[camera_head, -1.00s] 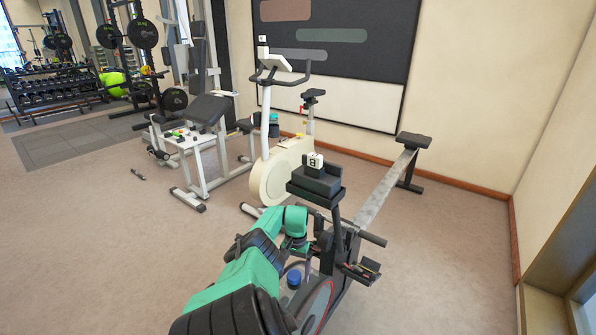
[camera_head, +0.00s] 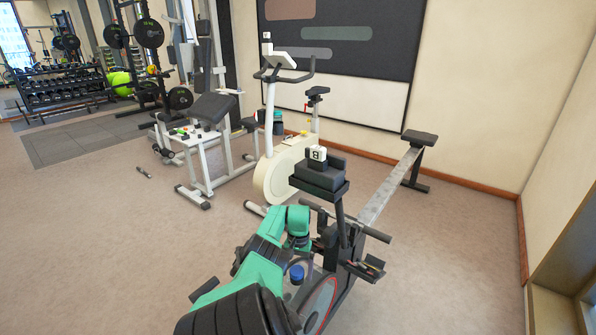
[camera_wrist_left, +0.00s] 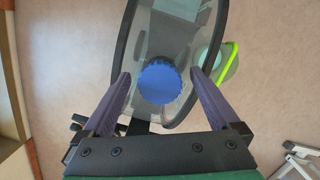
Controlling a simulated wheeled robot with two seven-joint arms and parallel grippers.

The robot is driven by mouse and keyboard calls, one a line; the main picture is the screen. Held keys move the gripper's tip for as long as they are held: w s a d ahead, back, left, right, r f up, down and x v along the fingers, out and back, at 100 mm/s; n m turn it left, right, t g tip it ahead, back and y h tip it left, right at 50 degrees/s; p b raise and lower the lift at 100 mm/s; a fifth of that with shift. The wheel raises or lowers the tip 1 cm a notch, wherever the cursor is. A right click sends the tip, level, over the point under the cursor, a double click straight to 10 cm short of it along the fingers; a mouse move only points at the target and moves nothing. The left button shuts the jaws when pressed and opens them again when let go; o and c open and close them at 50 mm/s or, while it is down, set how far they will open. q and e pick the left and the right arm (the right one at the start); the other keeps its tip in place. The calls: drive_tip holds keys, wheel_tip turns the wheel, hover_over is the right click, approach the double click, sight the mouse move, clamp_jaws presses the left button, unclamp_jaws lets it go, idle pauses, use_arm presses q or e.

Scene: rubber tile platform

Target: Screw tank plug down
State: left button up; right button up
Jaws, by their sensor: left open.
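The tank plug (camera_head: 296,272) is a round blue cap with a ridged edge on the rowing machine's water tank (camera_head: 318,300). In the left wrist view the plug (camera_wrist_left: 160,82) shows from above on the grey, see-through tank (camera_wrist_left: 172,30) with its black rim. My left gripper (camera_wrist_left: 159,74) is open, with one dark finger on each side of the plug in that view. There is a visible gap beside each fingertip, and I cannot tell the height between them. In the head view my left wrist is just above the plug, and the fingers are hardly visible.
The grey rail (camera_head: 390,187) runs back to the seat. A cream exercise bike (camera_head: 285,175) stands behind. Open floor lies to the right.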

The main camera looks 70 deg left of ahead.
use_arm(q)
clamp_jaws()
drive_tip(key=m, duration=0.6)
drive_tip(key=shift+s+f+g+y, duration=0.1)
drive_tip(key=shift+g+y, duration=0.2)
drive_tip(key=m, duration=0.5)
drive_tip(key=shift+s+y, duration=0.1)
drive_tip(key=shift+y, duration=0.3)
drive_tip(key=shift+d+n, duration=0.1)
drive_tip(key=shift+n, duration=0.5)
unclamp_jaws()
drive_tip(key=shift+w, duration=0.35)
